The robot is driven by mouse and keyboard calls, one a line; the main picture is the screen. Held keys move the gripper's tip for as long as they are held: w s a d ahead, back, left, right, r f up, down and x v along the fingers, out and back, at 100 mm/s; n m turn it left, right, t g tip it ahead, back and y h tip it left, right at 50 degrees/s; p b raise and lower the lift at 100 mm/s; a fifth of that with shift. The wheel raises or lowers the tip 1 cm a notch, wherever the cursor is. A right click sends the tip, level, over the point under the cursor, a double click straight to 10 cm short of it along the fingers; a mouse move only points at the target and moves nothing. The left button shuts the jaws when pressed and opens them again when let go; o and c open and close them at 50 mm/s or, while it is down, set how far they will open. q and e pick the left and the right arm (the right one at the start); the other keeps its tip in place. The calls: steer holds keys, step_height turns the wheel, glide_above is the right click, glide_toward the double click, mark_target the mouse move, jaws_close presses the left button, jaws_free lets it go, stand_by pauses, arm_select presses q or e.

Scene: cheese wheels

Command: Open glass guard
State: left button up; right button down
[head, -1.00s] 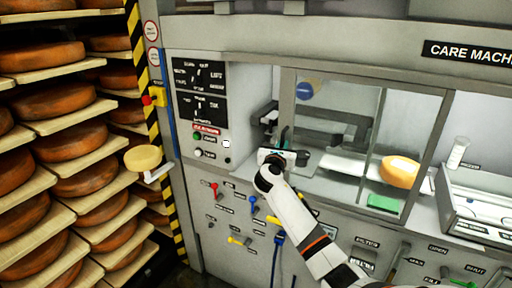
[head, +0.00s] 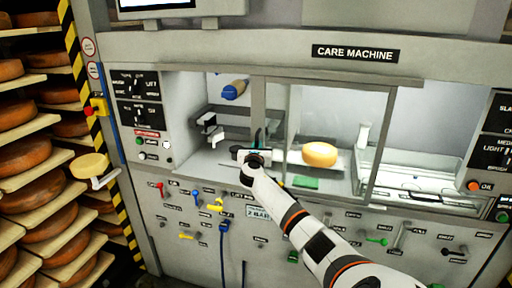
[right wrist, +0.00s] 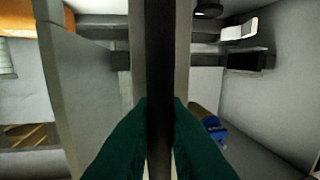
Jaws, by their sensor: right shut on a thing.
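The glass guard (head: 345,113) is a clear pane in a grey frame on the front of the care machine. Its left frame post (head: 258,100) stands right of an uncovered gap in the machine's front. My right gripper (head: 258,142) is at the lower part of this post. In the right wrist view its green fingers (right wrist: 160,105) are shut on a dark upright bar, the guard's handle (right wrist: 160,60). The grip hides part of the bar. My left gripper is not in view.
A yellow cheese wheel (head: 319,154) sits inside, behind the glass. A blue roller (head: 235,89) and dark arms show in the gap. A control panel (head: 139,112) is at the left, with levers below the opening. Shelves of cheese (head: 30,158) stand far left.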

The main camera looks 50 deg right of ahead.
steer(key=c, duration=1.5)
jaws_free()
steer(key=shift+s+a, duration=0.1)
steer(key=b+v, duration=0.1)
steer(key=v, duration=1)
steer(key=shift+s+a, duration=0.25)
steer(key=shift+s, duration=0.05)
steer(key=shift+f, duration=0.1)
